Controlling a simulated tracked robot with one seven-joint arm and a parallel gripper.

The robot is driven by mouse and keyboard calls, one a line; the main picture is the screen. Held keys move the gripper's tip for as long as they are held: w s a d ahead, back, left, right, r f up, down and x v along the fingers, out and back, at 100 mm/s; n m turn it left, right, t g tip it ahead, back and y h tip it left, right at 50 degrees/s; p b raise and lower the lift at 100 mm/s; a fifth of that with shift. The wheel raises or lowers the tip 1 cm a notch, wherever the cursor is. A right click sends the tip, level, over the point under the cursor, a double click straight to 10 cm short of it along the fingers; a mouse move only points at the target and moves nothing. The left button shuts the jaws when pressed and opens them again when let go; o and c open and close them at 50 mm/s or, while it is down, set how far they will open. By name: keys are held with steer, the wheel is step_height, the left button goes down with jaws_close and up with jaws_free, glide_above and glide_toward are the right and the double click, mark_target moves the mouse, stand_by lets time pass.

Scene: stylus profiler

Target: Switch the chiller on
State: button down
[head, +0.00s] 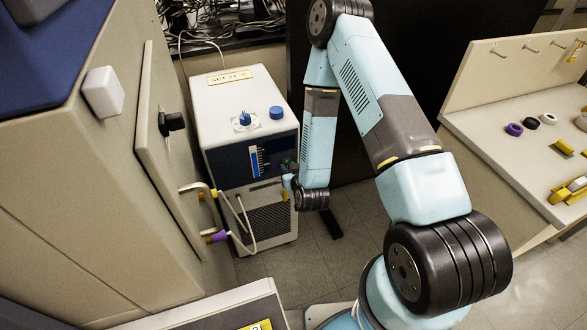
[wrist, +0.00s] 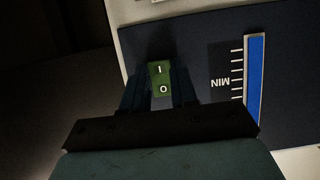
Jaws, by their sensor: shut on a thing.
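The chiller (head: 222,105) is a white box with a dark blue front panel and a grille below, standing on the floor left of my arm. Its green rocker switch (wrist: 159,90), marked I and O, shows in the wrist view on the dark panel. My gripper (wrist: 160,72) has one dark finger on each side of the switch and is shut on it. In the head view my gripper (head: 288,183) is at the right part of the chiller's front, and the switch cannot be made out clearly there. Which way the rocker is tilted cannot be told.
A blue level gauge (wrist: 254,80) marked MIN is right of the switch. A beige cabinet (head: 95,165) with hoses (head: 240,222) stands close on the left. A workbench (head: 520,150) with small parts is at the right.

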steer(key=shift+f, duration=0.1)
steer(key=shift+w+d+f+t+y, duration=0.1)
steer(key=shift+f+t+y, duration=0.1)
steer(key=shift+t, duration=0.5)
steer(key=shift+f+t+y, duration=0.1)
steer(key=shift+t+y, duration=0.1)
steer(key=shift+t, duration=0.5)
steer(key=c, duration=0.9)
jaws_free()
